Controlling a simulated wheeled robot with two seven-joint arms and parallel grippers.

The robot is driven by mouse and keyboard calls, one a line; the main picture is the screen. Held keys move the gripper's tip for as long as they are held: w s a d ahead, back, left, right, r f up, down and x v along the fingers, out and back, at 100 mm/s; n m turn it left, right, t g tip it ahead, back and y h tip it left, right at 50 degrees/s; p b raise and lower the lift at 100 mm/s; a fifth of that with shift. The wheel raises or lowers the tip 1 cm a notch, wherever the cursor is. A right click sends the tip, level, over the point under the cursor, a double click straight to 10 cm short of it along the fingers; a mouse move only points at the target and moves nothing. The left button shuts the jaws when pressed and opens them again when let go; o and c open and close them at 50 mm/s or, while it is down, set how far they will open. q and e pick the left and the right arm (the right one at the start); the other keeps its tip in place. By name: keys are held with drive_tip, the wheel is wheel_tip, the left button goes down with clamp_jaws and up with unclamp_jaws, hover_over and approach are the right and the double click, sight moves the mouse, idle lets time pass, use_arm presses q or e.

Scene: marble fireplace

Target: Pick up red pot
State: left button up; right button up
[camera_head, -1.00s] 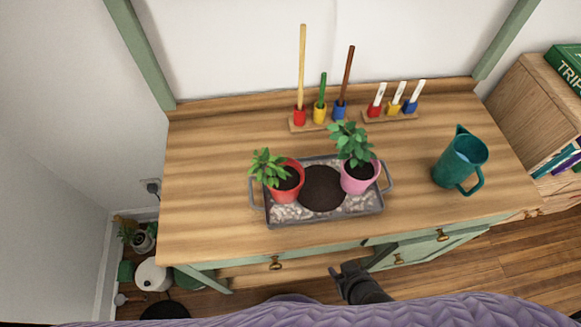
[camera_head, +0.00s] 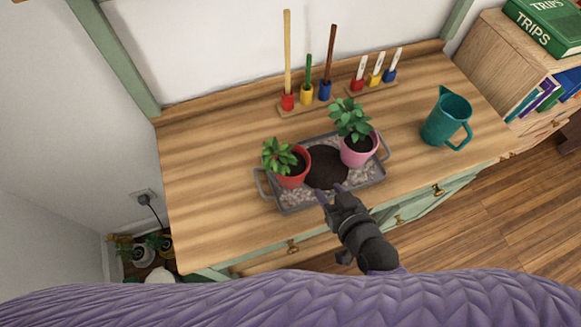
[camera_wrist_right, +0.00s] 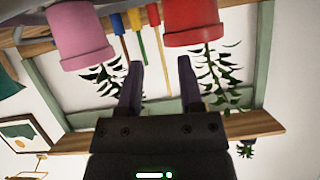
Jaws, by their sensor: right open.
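The red pot (camera_head: 293,180) holds a leafy green plant and stands upright at the left end of the grey tray (camera_head: 303,203). A pink pot (camera_head: 357,156) with a plant stands at the tray's right end. My right gripper (camera_head: 331,193) is open and empty at the tray's front edge, to the right of the red pot and apart from it. In the right wrist view the scene is upside down. There the red pot (camera_wrist_right: 192,22) is at top right and the pink pot (camera_wrist_right: 78,32) at top left, beyond the open fingers (camera_wrist_right: 160,63). My left gripper is out of view.
Dark soil (camera_head: 325,166) lies mid-tray between the pots. A teal pitcher (camera_head: 446,120) stands on the right of the wooden tabletop (camera_head: 215,185). Racks of tools (camera_head: 307,103) stand along the back. The tabletop left of the tray is clear.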

sight(309, 159)
drive_tip(key=shift+t, duration=0.4)
drive_tip(key=b+x, duration=0.2)
drive_tip(key=x, duration=0.1)
drive_tip(key=r+b+x, duration=0.1)
drive_tip(key=b+x, duration=0.2)
drive_tip(key=r+b+x, duration=0.1)
drive_tip(key=b+x, duration=0.1)
drive_tip(key=x, duration=0.2)
drive_tip(key=shift+w+a, duration=0.3)
drive_tip(key=shift+a, duration=0.05)
drive_tip(key=shift+r, duration=0.3)
drive_tip(key=shift+c, duration=0.5)
clamp_jaws()
drive_tip(key=shift+s+f, duration=0.15)
drive_tip(key=shift+f, duration=0.15)
